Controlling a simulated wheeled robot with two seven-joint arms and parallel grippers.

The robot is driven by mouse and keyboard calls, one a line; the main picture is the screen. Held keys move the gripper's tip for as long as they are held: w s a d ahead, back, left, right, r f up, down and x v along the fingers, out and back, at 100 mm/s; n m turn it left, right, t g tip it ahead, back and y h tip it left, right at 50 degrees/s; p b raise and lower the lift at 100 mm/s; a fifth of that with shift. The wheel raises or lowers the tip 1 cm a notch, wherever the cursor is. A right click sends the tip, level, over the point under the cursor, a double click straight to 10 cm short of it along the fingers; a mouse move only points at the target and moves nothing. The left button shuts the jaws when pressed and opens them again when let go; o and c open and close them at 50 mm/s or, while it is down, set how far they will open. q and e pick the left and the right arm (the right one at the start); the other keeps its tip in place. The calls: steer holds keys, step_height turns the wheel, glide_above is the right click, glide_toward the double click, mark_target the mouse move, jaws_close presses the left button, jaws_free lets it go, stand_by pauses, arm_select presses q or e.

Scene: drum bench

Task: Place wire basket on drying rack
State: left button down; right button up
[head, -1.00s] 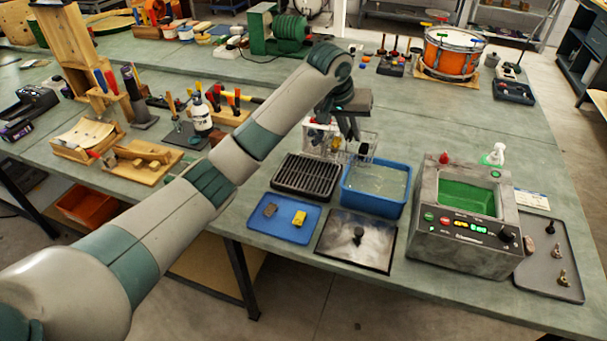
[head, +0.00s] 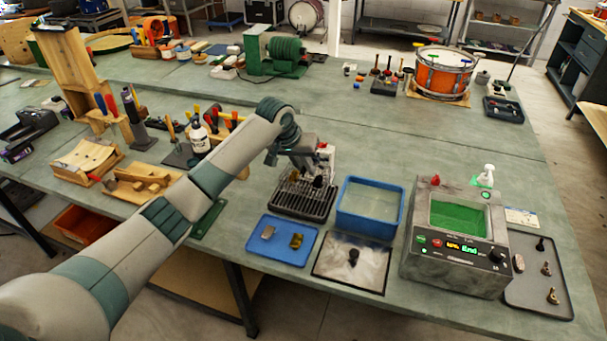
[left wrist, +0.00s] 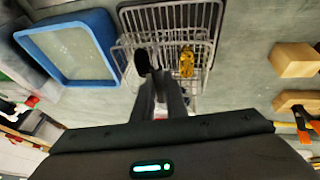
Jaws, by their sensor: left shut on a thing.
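The wire basket (head: 318,178) is a small silver mesh basket. It also shows in the left wrist view (left wrist: 203,48), with a dark piece and a yellow brass-coloured piece inside. My left gripper (head: 322,160) is shut on the basket; its dark fingers (left wrist: 160,88) reach the basket's near side in the left wrist view. The drying rack (head: 300,207) is a black slatted tray left of the blue tub. The basket is over the rack's back part; I cannot tell whether it touches the slats. My right gripper is not in view.
The blue tub (head: 342,214) of liquid stands right of the rack. A blue tray (head: 272,252) with two small pieces and a dark-edged plate (head: 330,277) lie in front. A grey machine (head: 455,275) stands farther right. Wooden blocks (left wrist: 296,60) show in the left wrist view.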

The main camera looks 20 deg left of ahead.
mark_target(305, 181)
arm_select(q)
steer(key=shift+a+f, duration=0.15)
steer(key=shift+a, duration=0.15)
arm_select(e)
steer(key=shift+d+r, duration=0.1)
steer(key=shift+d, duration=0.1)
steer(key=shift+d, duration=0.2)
arm_select(q)
steer(key=shift+f, duration=0.2)
step_height(305, 181, down, 3)
steer(key=shift+r+p, duration=0.15)
steer(key=shift+p, duration=0.7)
steer(key=shift+f, duration=0.5)
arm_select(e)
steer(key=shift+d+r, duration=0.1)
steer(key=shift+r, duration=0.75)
arm_select(q)
steer(key=shift+f, duration=0.1)
